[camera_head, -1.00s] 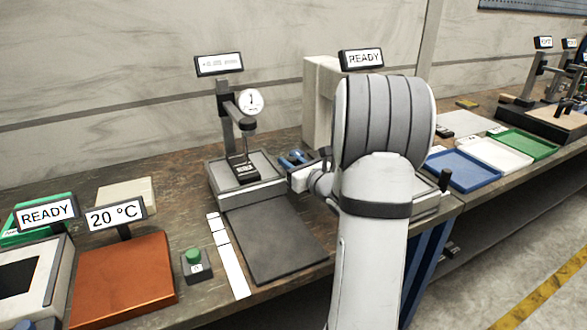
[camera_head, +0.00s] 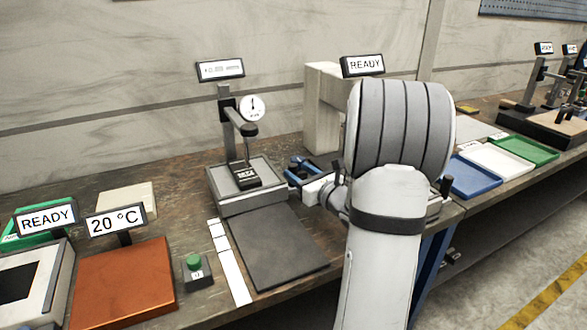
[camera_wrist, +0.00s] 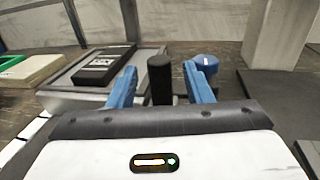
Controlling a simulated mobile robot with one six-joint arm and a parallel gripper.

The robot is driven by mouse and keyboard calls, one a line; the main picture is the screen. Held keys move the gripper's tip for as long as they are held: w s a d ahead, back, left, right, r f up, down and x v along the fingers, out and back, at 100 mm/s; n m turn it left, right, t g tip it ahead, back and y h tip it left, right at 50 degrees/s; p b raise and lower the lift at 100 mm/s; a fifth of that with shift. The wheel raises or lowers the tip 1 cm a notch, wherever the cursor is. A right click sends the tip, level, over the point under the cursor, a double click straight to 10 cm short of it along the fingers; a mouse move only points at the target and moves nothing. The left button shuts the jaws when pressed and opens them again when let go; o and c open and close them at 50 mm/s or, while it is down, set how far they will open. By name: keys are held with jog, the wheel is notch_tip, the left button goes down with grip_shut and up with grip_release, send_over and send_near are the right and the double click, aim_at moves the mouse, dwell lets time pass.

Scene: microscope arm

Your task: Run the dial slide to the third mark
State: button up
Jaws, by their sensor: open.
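The dial (camera_head: 253,107), a round white gauge with a needle, is on an arm of the dark upright column (camera_head: 226,130) on the grey stand (camera_head: 222,203). A black block (camera_head: 245,178) sits on the stand under it; it also shows in the wrist view (camera_wrist: 103,66). My gripper (camera_head: 300,167) is just right of the stand, low over the bench. In the wrist view my gripper (camera_wrist: 160,84) has its blue fingers apart, with an upright black cylinder (camera_wrist: 160,78) between them, a gap showing on either side. The slide's marks are not readable.
A dark pad (camera_head: 275,250) lies in front of the stand, with a white strip (camera_head: 230,262) and a green button (camera_head: 194,262) to its left. A pale block (camera_head: 322,115) stands behind my arm. Blue, white and green trays (camera_head: 525,149) lie to the right.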

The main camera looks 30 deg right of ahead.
jog(key=shift+s+d, duration=0.15)
jog(key=shift+s, duration=0.8)
jog(key=shift+s+d, duration=0.15)
jog(key=shift+s, duration=0.8)
